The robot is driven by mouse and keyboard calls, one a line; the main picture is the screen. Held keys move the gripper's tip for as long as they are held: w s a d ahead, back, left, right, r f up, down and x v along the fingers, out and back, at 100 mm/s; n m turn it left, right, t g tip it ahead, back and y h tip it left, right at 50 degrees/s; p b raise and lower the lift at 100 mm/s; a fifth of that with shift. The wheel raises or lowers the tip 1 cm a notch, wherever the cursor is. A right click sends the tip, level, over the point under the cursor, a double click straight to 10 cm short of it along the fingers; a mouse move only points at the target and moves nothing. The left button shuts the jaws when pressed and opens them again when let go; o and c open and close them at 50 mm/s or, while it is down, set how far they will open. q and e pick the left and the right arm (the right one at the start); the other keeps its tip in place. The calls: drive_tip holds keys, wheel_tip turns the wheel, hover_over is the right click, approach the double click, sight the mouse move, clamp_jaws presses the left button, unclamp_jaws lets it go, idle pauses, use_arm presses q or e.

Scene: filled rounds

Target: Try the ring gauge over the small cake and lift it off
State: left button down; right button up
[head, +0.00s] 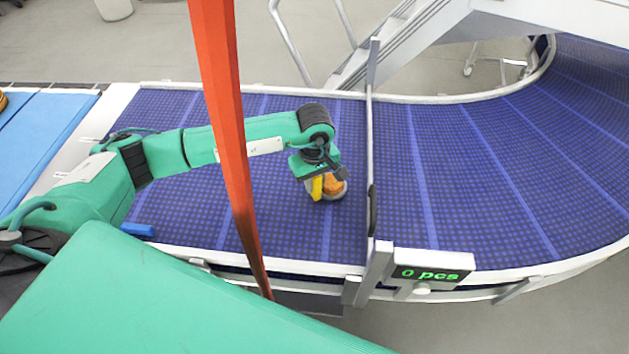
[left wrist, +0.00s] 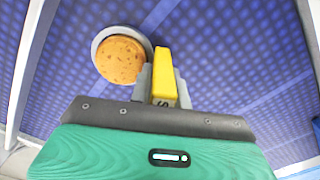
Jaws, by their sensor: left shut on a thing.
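A small round orange-brown cake (head: 334,184) is at the blue belt's middle, left of the upright bar. It also shows in the left wrist view (left wrist: 121,60). The ring gauge has a grey ring (left wrist: 97,46), seen around the cake's edge, and a yellow handle (left wrist: 164,75) with a dark letter like an S. I cannot tell how high the ring sits on the cake. My left gripper (head: 318,178) is shut on the yellow handle, beside the cake; its grey fingers show in the left wrist view (left wrist: 157,88). My right gripper is out of view.
An orange-red post (head: 228,120) crosses in front of my left arm. A metal bar (head: 371,120) spans the blue belt (head: 450,180) just right of the cake. A display (head: 432,272) reads "0 pcs". A small blue piece (head: 137,230) lies by the belt's near edge.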

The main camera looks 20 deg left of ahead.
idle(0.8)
use_arm(q)
drive_tip(key=c, duration=0.8)
unclamp_jaws()
drive_tip(key=shift+o, duration=0.2)
drive_tip(key=shift+r+p, duration=0.65)
drive_tip(key=shift+r, duration=1.35)
drive_tip(key=shift+r+p, duration=0.35)
drive_tip(key=shift+r, duration=1.1)
drive_tip(key=shift+c, duration=0.3)
